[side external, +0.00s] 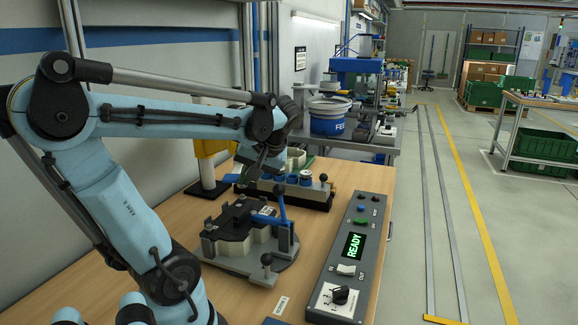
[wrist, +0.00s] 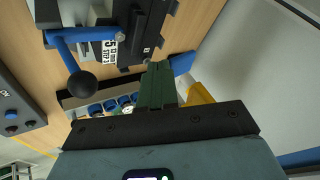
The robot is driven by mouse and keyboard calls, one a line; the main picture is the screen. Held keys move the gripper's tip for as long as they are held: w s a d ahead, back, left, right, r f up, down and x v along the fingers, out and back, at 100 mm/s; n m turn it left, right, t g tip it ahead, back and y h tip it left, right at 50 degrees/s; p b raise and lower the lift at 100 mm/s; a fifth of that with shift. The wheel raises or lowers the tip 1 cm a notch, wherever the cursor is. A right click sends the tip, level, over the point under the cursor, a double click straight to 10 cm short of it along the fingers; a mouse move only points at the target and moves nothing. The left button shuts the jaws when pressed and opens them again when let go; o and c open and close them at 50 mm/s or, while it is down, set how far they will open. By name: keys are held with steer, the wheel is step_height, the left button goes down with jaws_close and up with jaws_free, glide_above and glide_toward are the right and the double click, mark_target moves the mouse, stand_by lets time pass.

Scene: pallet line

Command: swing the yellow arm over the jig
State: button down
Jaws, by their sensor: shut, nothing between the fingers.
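The jig (side external: 240,262), a grey base with a black top plate and a blue lever, sits on the wooden bench; part of it shows at the top of the wrist view (wrist: 122,62). A yellow part (side external: 208,148) on an upright post stands behind it, partly hidden by my arm. A yellow piece (wrist: 200,94) also shows beside the fingers in the wrist view; I cannot tell whether they touch. My gripper (side external: 262,168) is above the bench, behind the jig and right of the post. In the wrist view its green fingers (wrist: 156,68) are together and empty.
A rack with blue cups (side external: 290,188) stands behind the jig, close below my gripper. A control box (side external: 352,250) reading READY lies to the right. A ball-ended blue lever (side external: 281,203) rises from the jig. The wall is on the left.

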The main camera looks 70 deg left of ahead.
steer(key=shift+s+d+f+m, duration=0.1)
steer(key=shift+s+m, duration=0.2)
steer(key=shift+s, duration=0.65)
steer(key=w+d+r+t, duration=0.1)
steer(key=w+d+r, duration=0.6)
steer(key=d+r, duration=0.1)
steer(key=w+d+f+m+t+h, duration=0.2)
steer(key=d+f+m+t+h, duration=0.1)
steer(key=d+f+m, duration=0.3)
steer(key=w+d+f+m+t+h, duration=0.3)
steer(key=d+f+m+t, duration=0.3)
steer(key=d+f+m, duration=0.1)
steer(key=shift+d+h, duration=0.4)
steer(key=shift+d, duration=0.3)
